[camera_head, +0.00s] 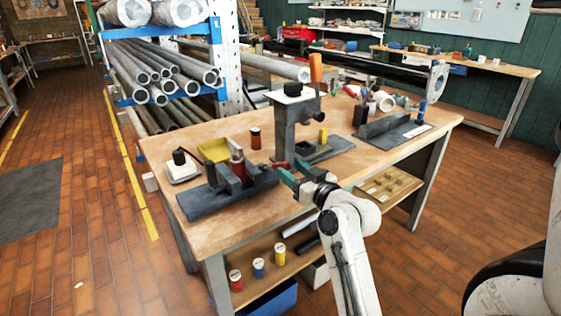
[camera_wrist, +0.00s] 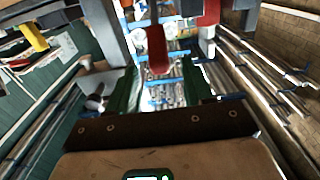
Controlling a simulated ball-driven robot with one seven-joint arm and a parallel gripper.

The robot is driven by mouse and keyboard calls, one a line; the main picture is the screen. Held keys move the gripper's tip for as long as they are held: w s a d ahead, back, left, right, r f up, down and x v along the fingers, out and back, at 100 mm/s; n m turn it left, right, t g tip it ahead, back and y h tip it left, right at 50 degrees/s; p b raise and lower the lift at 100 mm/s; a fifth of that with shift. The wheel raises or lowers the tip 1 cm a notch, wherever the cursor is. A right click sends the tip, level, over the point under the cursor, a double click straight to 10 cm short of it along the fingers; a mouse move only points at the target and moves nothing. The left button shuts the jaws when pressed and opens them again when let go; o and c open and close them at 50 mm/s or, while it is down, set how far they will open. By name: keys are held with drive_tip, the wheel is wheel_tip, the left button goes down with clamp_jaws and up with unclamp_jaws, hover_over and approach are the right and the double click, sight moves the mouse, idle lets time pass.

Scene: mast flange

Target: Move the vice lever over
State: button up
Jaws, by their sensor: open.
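The dark grey vice (camera_head: 225,195) lies on the near left part of the workbench, with upright jaw blocks on its flat base. A red upright part (camera_head: 237,165), which looks like its lever, stands among the blocks. My gripper (camera_head: 291,173), with green fingers, is to the right of the vice above the bench edge. In the wrist view, a red rounded handle (camera_wrist: 157,50) shows ahead of and between the spread fingers of my gripper (camera_wrist: 162,88). I see no finger touching it; its distance from the fingertips is unclear.
The wooden workbench (camera_head: 215,230) carries a grey press (camera_head: 285,125) with an orange handle behind my gripper. A yellow bin (camera_head: 213,149) and a dark red can (camera_head: 255,138) stand behind the vice. A pipe rack (camera_head: 160,75) is at the back left.

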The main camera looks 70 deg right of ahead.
sight(274, 167)
drive_tip(key=shift+x, duration=2.8)
drive_tip(key=shift+c, duration=0.2)
clamp_jaws()
